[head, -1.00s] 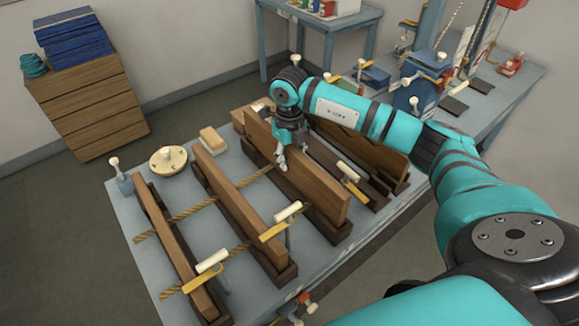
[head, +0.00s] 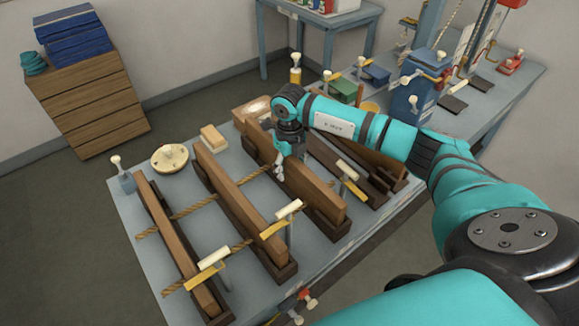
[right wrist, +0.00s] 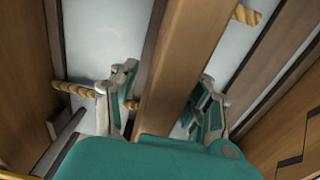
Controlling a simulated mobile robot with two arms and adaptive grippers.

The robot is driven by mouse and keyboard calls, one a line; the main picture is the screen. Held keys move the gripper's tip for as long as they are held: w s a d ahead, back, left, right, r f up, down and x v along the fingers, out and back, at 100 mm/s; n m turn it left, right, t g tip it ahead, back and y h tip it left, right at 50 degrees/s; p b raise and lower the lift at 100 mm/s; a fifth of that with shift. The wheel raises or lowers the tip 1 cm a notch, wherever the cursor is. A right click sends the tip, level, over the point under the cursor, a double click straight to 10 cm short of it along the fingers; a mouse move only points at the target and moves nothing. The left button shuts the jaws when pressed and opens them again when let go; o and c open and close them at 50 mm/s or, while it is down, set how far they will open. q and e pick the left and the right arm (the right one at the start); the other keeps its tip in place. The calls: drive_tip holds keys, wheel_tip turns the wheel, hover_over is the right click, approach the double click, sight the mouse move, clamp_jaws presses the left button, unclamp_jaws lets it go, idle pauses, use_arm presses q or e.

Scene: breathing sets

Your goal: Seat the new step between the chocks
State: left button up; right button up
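The new step, a brown wooden plank (head: 310,185), stands on edge low between the long dark chocks (head: 325,225). In the right wrist view the plank (right wrist: 187,50) runs between the fingers of my right gripper (right wrist: 165,105). The fingers are spread, one on each side, with a gap showing at the left finger. In the head view my right gripper (head: 280,168) hangs over the plank's middle. The plank's lower edge is partly hidden by the chock wall. My left gripper is not in view.
Two other planks (head: 235,195) (head: 178,245) stand in chocks to the left, with ropes (head: 195,208) crossing beneath. Yellow-and-white clamps (head: 280,220) stand at the near ends. A round cream dish (head: 169,158) and a small block (head: 213,138) lie at the back left.

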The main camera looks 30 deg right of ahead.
drive_tip(key=shift+r, duration=0.1)
wheel_tip(320, 180, up, 11)
drive_tip(key=b, duration=0.4)
drive_tip(key=shift+w, duration=0.1)
drive_tip(key=shift+r, duration=0.55)
